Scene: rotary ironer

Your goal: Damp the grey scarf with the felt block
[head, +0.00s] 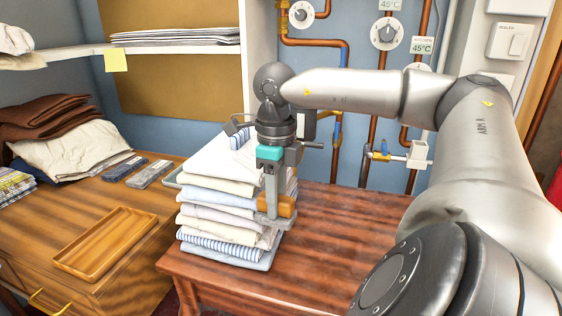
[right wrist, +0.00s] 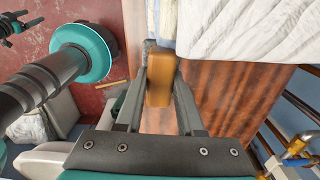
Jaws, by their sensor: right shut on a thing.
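My right gripper (head: 272,208) is shut on a tan-orange block (head: 287,206), probably the felt block, beside the near right face of a stack of folded cloths (head: 222,207). In the right wrist view the block (right wrist: 161,80) sits between the two fingers, and a pale cloth of the stack (right wrist: 240,30) lies beyond it. I cannot tell whether the block touches the stack. The stack has white, cream, pale grey, pale blue and striped layers. I cannot surely pick out the grey scarf; the gripper hides part of the stack. My left gripper is not in the head view.
The stack stands on a red-brown wooden table (head: 330,235), clear to its right. Copper pipes and valves (head: 378,150) run along the wall behind. At left, a counter holds an empty wooden tray (head: 108,240), two grey bars (head: 150,173) and folded brown and cream cloths (head: 75,150).

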